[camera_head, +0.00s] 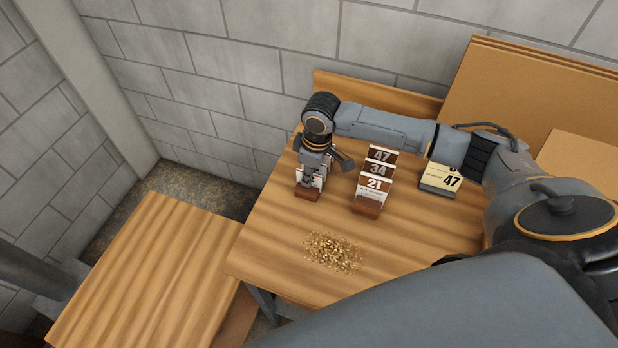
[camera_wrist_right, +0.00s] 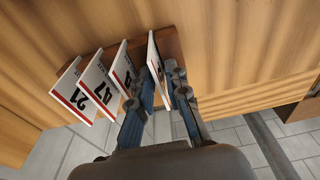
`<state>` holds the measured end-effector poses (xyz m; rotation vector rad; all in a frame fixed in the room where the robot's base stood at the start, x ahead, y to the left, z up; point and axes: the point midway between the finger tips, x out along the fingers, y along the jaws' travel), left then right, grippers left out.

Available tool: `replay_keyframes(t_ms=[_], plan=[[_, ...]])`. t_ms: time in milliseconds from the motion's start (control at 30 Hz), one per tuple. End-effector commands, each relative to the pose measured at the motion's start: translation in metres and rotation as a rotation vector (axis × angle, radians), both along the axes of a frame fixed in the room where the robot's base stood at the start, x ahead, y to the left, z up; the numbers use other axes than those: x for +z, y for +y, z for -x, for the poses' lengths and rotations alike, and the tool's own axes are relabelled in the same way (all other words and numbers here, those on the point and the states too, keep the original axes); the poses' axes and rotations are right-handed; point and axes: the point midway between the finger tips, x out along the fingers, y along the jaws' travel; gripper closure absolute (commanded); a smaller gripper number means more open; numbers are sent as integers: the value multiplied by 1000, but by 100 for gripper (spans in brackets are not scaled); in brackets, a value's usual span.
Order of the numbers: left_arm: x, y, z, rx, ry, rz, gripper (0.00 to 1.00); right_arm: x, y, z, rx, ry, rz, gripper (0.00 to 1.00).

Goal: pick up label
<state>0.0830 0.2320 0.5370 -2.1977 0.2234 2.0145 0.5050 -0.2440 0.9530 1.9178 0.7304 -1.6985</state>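My right gripper (camera_head: 312,184) points down over a small wooden label rack (camera_head: 306,196) at the left of the table. In the right wrist view my right gripper (camera_wrist_right: 161,72) has its two fingers apart, one on each side of a thin white label (camera_wrist_right: 154,52) at the end of the rack (camera_wrist_right: 172,45). I cannot tell whether either finger touches it. Several more labels stand in this rack, including ones marked 21 (camera_wrist_right: 66,84) and 47 (camera_wrist_right: 99,90). The gripper partly hides the rack in the head view. My left gripper is not in view.
A second rack (camera_head: 366,208) holds brown labels 47, 34 and 21 just right of the gripper. A cream card stand (camera_head: 438,180) showing 47 is farther right. Gold granules (camera_head: 333,252) lie in front. A lower wooden surface (camera_head: 150,275) at left is bare.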

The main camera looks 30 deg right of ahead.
Motion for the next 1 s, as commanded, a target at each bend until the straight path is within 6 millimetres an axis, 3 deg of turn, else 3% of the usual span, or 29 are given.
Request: replay_keyframes(t_ms=[100,200,667,933,1000], plan=[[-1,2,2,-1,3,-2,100,0,0,0,0,0,0,85],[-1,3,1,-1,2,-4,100,0,0,0,0,0,0,100],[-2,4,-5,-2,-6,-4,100,2,0,0,0,-1,-1,100],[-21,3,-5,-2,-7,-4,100,29,0,-1,2,-4,-1,100],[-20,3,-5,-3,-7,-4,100,41,-2,9,1,-2,-1,100]])
